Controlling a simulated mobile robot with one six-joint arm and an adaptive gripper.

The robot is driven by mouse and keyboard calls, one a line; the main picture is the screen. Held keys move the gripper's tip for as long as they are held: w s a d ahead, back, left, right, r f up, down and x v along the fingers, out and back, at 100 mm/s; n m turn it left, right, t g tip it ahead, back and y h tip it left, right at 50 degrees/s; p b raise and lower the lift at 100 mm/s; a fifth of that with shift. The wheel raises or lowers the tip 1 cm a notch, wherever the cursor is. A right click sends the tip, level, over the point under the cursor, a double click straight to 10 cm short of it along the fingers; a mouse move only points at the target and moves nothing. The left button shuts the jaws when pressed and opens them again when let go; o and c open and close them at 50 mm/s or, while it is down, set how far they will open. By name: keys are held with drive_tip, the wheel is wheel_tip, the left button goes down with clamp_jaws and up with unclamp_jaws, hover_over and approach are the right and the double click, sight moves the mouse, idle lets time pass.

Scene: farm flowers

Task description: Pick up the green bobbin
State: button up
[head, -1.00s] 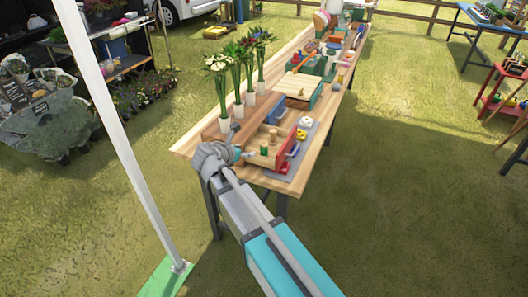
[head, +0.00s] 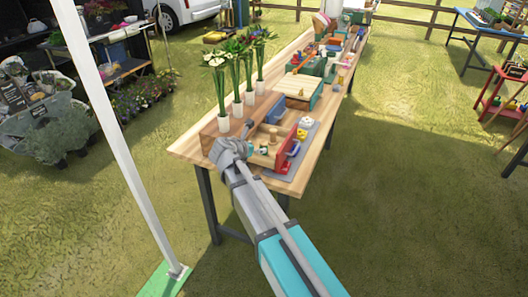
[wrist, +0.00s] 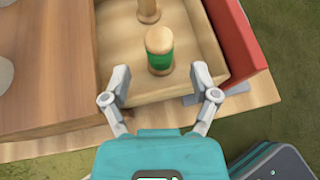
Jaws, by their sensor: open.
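The green bobbin (wrist: 160,55) stands upright in the wrist view, with a pale wooden top and a green band.
A plain wooden bobbin (wrist: 148,10) stands just beyond the green one. A wooden block surface (wrist: 55,60) lies left of the tray. Flowers in white vases (head: 222,122) stand along the table's left side. Boxes (head: 299,88) and small items fill the table farther back.

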sight(262, 147)
drive_tip(key=b+x, duration=0.2)
drive_tip(key=x, duration=0.2)
drive_tip(key=shift+w+f, duration=0.2)
drive_tip(key=shift+w+d+f+b, duration=0.15)
drive_tip(key=shift+w+d+b, duration=0.2)
drive_tip(key=shift+w, duration=0.05)
drive_tip(key=shift+c, duration=0.2)
clamp_jaws()
idle(0.3)
